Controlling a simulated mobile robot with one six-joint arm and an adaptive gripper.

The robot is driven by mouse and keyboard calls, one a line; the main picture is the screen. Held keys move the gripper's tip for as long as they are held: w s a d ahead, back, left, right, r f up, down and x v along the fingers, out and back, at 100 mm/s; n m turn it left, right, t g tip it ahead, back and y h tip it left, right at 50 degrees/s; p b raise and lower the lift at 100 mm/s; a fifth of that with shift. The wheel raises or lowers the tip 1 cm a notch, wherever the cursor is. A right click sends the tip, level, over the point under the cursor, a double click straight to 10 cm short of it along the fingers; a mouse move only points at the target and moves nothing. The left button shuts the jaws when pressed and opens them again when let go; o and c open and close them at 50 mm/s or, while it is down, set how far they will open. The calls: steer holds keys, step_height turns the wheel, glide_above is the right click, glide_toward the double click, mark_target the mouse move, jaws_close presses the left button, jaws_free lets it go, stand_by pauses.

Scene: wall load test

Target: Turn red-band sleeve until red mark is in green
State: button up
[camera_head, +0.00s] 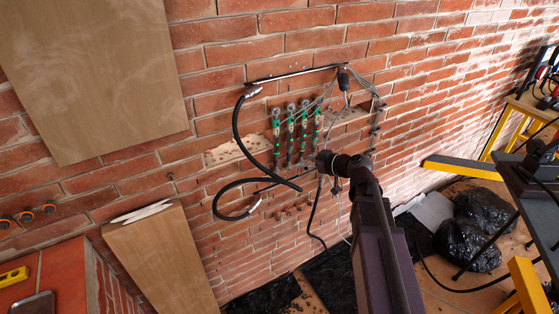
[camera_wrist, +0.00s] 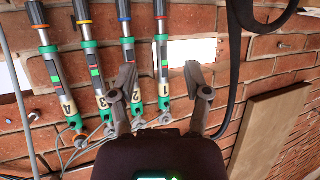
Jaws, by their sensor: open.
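Several slim rods with green collars, grey bodies and coloured bands hang on the brick wall; in the wrist view they are numbered 1 to 4. The rod numbered 1 (camera_wrist: 163,58), whose top band looks red, stands between my gripper's spread fingers (camera_wrist: 160,76). I see no clear contact, and the gripper is open and empty. The blue-banded rod numbered 2 (camera_wrist: 128,60) passes close by the left finger. Small green and red marks show in the rods' windows, but their exact alignment is too small to tell. In the head view, my arm hides the gripper and wall partly.
Rods 3 (camera_wrist: 92,62) and 4 (camera_wrist: 52,65) stand left of the gripper, with thin grey cables at their lower ends. A black hose (camera_head: 237,130) loops left of the rods. A wooden board (camera_head: 160,262) leans at lower left; black bags (camera_head: 470,240) lie right.

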mark_target(276, 162)
steer(key=b+x, duration=0.4)
steer(key=x, duration=0.8)
steer(key=shift+w+a+b, duration=0.25)
steer(key=shift+a+b, duration=0.1)
jaws_close()
